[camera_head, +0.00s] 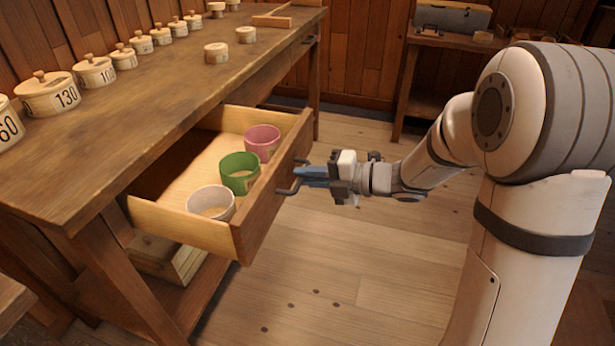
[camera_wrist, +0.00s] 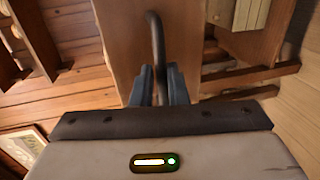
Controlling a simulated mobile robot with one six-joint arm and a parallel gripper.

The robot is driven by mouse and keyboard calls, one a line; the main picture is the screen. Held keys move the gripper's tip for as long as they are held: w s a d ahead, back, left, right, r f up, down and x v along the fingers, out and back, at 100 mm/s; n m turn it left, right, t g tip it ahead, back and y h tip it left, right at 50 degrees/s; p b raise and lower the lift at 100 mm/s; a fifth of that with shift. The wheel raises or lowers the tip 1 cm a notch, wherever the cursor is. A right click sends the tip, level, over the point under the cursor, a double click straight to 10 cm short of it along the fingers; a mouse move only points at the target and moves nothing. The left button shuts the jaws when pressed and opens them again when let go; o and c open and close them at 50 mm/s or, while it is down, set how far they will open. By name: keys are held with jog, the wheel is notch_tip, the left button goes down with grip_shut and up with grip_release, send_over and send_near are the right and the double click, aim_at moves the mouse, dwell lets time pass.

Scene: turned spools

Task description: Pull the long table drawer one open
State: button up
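The long table's near drawer (camera_head: 180,222) stands well out from under the table top. Its dark bar handle (camera_head: 290,187) is on the wooden front (camera_head: 268,195). My gripper (camera_head: 308,175) is at this handle, with its blue fingers reaching it from the right. In the wrist view the handle (camera_wrist: 156,40) runs down between the two fingers (camera_wrist: 159,85), which sit close on either side of it. The drawer holds a white cup (camera_head: 211,203), a green cup (camera_head: 240,172) and a pink cup (camera_head: 262,142).
The long table (camera_head: 150,120) carries a row of lidded, numbered pots (camera_head: 95,70) and small spools (camera_head: 216,53). A closed second drawer (camera_head: 300,42) is farther along. A box (camera_head: 165,262) sits below. Wooden floor (camera_head: 340,270) lies clear in front.

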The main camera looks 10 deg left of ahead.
jog(key=o, duration=0.4)
jog(key=shift+s, duration=0.15)
jog(key=p+v, duration=0.1)
jog(key=v, duration=0.6)
jog(key=shift+d+p, duration=0.4)
jog(key=shift+r, duration=0.15)
jog(key=w+d+r+m+t+h+p, duration=0.7)
jog(key=w+r+m+t+h+p, duration=0.15)
jog(key=r+m, duration=0.3)
jog(key=s+d+r+m+h+p, duration=0.4)
jog(key=d+r+m+h+p, duration=0.25)
jog(key=d+m, duration=0.2)
jog(key=s+r+m+g+p, duration=0.3)
jog(key=s+m, duration=0.4)
jog(key=s, duration=0.4)
jog(key=s+r+m+g+p, duration=0.3)
jog(key=s+m+g+p, duration=0.2)
jog(key=s, duration=0.6)
jog(key=shift+a+r+m+g+p, duration=0.15)
jog(key=shift+r+m+g+p, duration=0.25)
jog(key=shift+m+p, duration=0.65)
